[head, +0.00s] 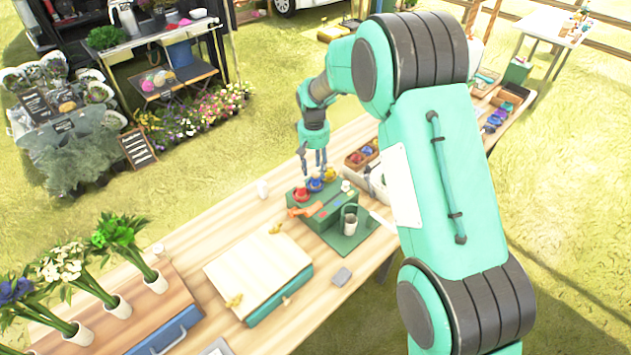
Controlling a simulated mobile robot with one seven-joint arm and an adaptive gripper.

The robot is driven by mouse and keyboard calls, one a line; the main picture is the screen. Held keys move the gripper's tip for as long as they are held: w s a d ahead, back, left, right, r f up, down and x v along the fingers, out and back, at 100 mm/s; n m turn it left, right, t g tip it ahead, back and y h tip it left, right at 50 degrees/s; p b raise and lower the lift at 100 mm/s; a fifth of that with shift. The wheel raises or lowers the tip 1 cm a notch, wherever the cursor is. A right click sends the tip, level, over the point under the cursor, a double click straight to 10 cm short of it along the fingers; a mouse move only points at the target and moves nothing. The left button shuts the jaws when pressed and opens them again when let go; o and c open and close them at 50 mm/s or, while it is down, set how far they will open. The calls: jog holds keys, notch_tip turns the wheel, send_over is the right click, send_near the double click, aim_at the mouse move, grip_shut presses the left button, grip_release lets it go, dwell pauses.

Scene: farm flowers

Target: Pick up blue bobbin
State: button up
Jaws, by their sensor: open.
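A blue bobbin (314,184) stands on top of a green box (340,205), between a red bobbin (300,193) on its left and a yellow one (329,174) on its right. My gripper (312,170) is open and points down, its fingers just above the blue bobbin or beside its top. I cannot tell whether the fingers touch it. The lower part of the blue bobbin is partly hidden by its neighbours and the box top.
A metal cup (349,222) stands on a green mat (352,242) in front of the box. A white-topped box (257,268) lies front left. Flowers in white cups (117,305) stand at the left end of the wooden table (205,238). A compartment tray (362,155) is behind.

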aim_at(315, 174)
notch_tip(315, 174, down, 5)
jog(key=shift+r+b, duration=0.1)
jog(key=shift+b, duration=0.35)
dwell(0.3)
grip_shut()
